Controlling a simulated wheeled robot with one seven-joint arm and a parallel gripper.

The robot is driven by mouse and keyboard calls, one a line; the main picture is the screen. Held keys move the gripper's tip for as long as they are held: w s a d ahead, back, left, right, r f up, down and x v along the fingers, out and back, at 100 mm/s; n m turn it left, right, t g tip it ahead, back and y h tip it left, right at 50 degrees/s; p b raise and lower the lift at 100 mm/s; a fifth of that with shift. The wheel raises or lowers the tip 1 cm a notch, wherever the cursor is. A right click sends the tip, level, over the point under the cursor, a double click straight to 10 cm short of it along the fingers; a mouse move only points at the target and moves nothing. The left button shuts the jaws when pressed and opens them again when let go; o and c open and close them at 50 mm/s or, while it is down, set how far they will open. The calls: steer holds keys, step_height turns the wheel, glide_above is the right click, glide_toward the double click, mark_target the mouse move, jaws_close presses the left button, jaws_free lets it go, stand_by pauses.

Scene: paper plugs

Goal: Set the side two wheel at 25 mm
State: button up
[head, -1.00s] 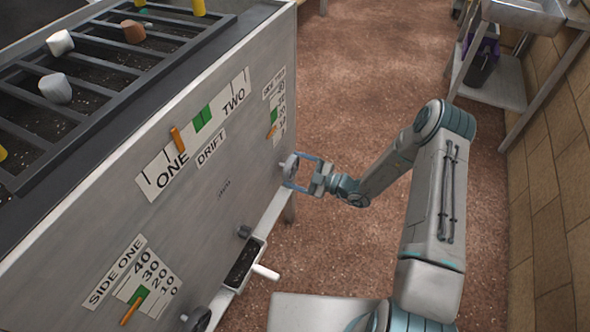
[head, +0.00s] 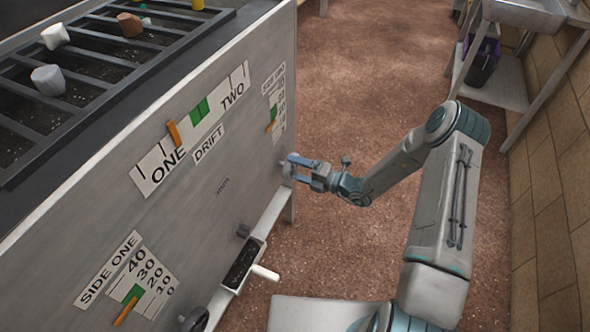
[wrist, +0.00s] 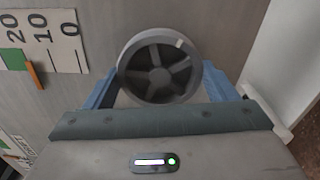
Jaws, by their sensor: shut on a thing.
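The side two wheel (head: 287,169) is a grey spoked handwheel low on the machine's side panel, near its far end. It faces the wrist view (wrist: 160,66), with a pale mark on its upper right rim. My gripper (head: 292,168) is shut on the wheel, with one blue finger on each side of the rim. The side two scale (head: 280,98) is above the wheel. Its orange pointer (wrist: 35,75) lies at the low edge of the green band (wrist: 12,61), seemingly between the 20 and 10 marks.
The side one scale (head: 135,268) and another dark handwheel (head: 195,319) are at the near end. The drift scale (head: 190,130) is mid-panel. A white-handled lever (head: 264,272) sticks out below. Pale and brown plugs lie on the slatted top (head: 85,45). Brown floor right of my arm is clear.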

steer(key=n+b, duration=0.1)
steer(key=n, duration=0.5)
steer(key=shift+n+b, duration=0.3)
steer(key=n+b, duration=0.1)
steer(key=n, duration=0.3)
steer(key=shift+f+b, duration=0.1)
steer(key=shift+b, duration=0.2)
steer(key=n, duration=0.2)
steer(key=shift+n+b, duration=0.35)
steer(key=shift+n, duration=0.05)
steer(key=o, duration=1)
steer(key=shift+d, duration=0.1)
